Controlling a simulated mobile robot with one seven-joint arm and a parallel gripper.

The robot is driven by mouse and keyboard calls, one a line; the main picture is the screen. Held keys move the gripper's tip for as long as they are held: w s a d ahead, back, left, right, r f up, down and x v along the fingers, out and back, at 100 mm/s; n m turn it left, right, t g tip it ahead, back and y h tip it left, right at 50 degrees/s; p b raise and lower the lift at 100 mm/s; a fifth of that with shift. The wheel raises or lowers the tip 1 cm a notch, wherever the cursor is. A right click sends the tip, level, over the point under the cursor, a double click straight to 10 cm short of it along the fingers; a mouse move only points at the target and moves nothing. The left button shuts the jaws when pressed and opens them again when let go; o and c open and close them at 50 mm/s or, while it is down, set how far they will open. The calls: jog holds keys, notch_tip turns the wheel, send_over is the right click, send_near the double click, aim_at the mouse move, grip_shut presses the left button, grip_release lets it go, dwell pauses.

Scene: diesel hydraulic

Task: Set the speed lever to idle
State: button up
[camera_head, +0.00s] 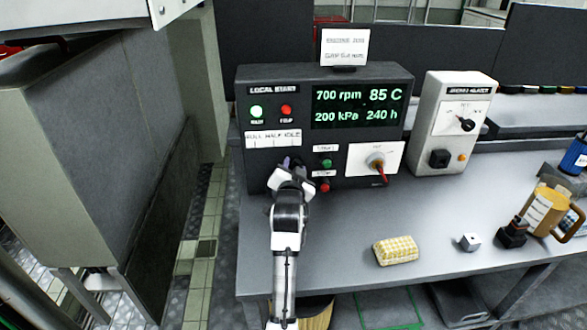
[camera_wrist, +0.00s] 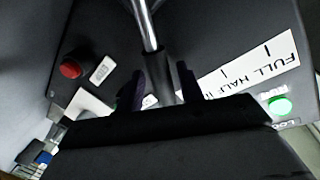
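The speed lever (camera_wrist: 148,25) is a metal rod with a dark grip (camera_wrist: 158,75), seen in the wrist view. The grip stands between the two fingers of my gripper (camera_wrist: 162,88), and a narrow gap shows on its right side. My gripper (camera_head: 287,162) is open around the grip, at the lower left of the dark control panel (camera_head: 330,85). In the head view my gripper hides the lever. A white label (camera_head: 273,138) marked FULL, HALF, IDLE from left to right is just above my gripper; it also shows rotated in the wrist view (camera_wrist: 250,68). I cannot tell which mark the lever points to.
The panel's display (camera_head: 358,106) reads 700 rpm. A red button (camera_head: 323,187) and green button (camera_head: 327,162) sit close right of my gripper. A red-handled switch (camera_head: 377,163) is farther right. A yellow checked block (camera_head: 396,250) lies on the bench (camera_head: 330,235).

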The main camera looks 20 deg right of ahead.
jog(key=shift+s+a, duration=0.1)
jog(key=b+v, duration=0.3)
jog(key=v, duration=1)
jog(key=shift+s, duration=0.3)
